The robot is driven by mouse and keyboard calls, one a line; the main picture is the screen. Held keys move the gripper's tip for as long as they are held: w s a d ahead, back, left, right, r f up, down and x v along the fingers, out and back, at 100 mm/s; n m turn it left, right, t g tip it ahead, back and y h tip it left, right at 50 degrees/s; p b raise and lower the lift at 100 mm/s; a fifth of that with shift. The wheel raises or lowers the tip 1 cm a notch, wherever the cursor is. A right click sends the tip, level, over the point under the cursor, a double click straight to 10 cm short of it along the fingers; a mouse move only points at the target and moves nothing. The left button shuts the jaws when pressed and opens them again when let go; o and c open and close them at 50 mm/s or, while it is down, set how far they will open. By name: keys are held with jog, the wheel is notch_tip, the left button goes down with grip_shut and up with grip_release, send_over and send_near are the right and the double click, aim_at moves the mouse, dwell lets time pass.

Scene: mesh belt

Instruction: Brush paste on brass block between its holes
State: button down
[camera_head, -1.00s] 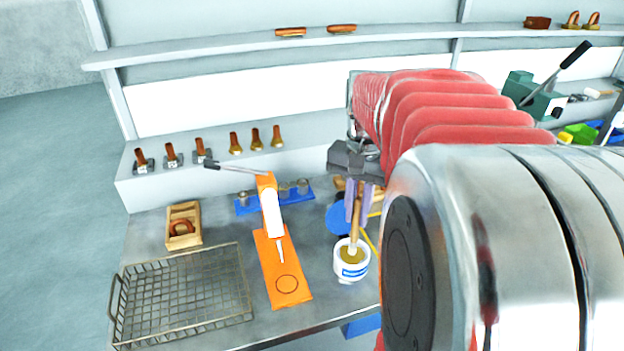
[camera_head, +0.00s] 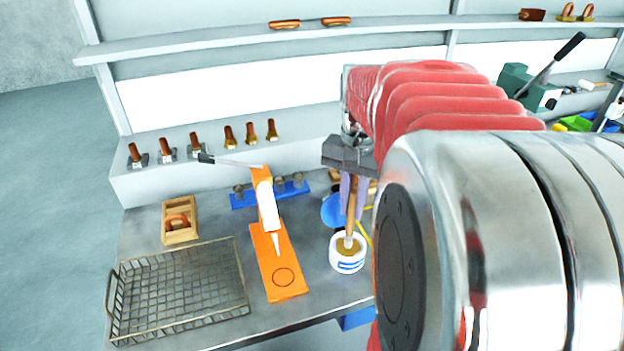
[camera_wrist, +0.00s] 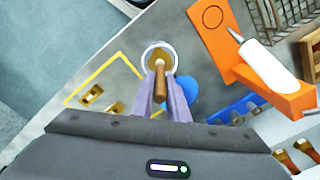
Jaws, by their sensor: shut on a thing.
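My gripper (camera_head: 350,192) is shut on the wooden handle of a brush (camera_head: 351,215), held nearly upright. It also shows in the wrist view (camera_wrist: 161,84), with the handle (camera_wrist: 160,78) between its pale purple fingers. The brush's lower end is inside a white pot (camera_head: 346,266) of brown-yellow paste (camera_head: 349,248); the pot also shows in the wrist view (camera_wrist: 146,57). Two brass-coloured pieces (camera_wrist: 92,95) lie inside a yellow outline on the table in the wrist view. I cannot tell which is the brass block, and holes are too small to make out.
An orange stand with a white bottle (camera_head: 268,205) stands left of the pot. A wire basket (camera_head: 180,290) and a wooden box (camera_head: 180,236) are farther left. A blue rack (camera_head: 245,201) sits behind. My arm hides the table's right part.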

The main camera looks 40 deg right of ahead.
aim_at(354, 192)
jog(key=shift+f, duration=0.45)
dwell(1.6)
jog(key=shift+r, duration=3.55)
